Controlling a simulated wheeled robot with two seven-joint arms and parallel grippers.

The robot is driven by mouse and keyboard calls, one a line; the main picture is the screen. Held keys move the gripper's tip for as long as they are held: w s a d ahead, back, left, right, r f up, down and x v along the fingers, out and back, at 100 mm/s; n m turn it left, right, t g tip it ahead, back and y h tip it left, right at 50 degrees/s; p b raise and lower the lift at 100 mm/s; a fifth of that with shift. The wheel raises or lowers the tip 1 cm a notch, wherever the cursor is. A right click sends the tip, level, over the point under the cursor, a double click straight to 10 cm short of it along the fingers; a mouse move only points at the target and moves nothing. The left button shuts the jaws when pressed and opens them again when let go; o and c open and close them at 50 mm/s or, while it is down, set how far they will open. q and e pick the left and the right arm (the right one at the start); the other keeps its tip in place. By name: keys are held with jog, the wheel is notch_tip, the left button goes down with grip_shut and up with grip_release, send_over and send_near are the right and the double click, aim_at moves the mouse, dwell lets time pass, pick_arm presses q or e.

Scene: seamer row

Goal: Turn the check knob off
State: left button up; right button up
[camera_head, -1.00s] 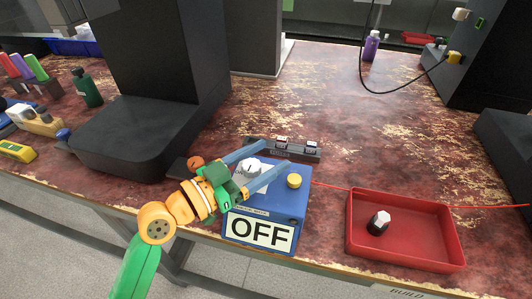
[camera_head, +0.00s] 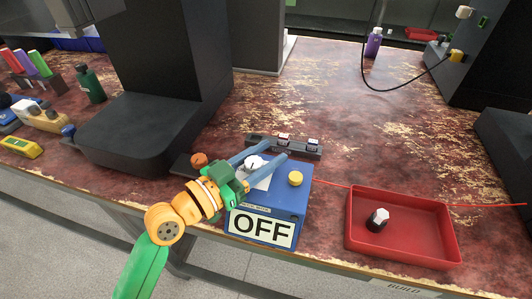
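The check knob (camera_head: 254,162) is white with a dark pointer line. It sits on top of a blue box (camera_head: 296,202) at the table's front edge, beside a yellow button (camera_head: 295,179). A large white "OFF" label (camera_head: 262,229) is on the box's front. My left gripper (camera_head: 276,152) reaches over the box from the left, its two blue fingers apart on either side of the knob. The green gripper body and the fingers hide part of the knob, and I cannot tell whether they touch it. My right gripper is out of view.
A red tray (camera_head: 402,252) holding a black-and-white knob-like part (camera_head: 378,220) lies right of the box. A dark strip (camera_head: 296,148) with small switches is behind the box. A large black machine (camera_head: 150,130) stands left. The table behind the tray is mostly clear.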

aim_at(246, 169)
pick_arm(q)
jog(key=shift+o, duration=1.4)
jog(key=b+v, duration=0.1)
jog(key=v, duration=0.5)
jog(key=shift+s+a+f+b, duration=0.15)
jog(key=shift+s+a+b, duration=0.1)
jog(key=shift+a+b, duration=0.05)
jog(key=shift+s+a, duration=0.1)
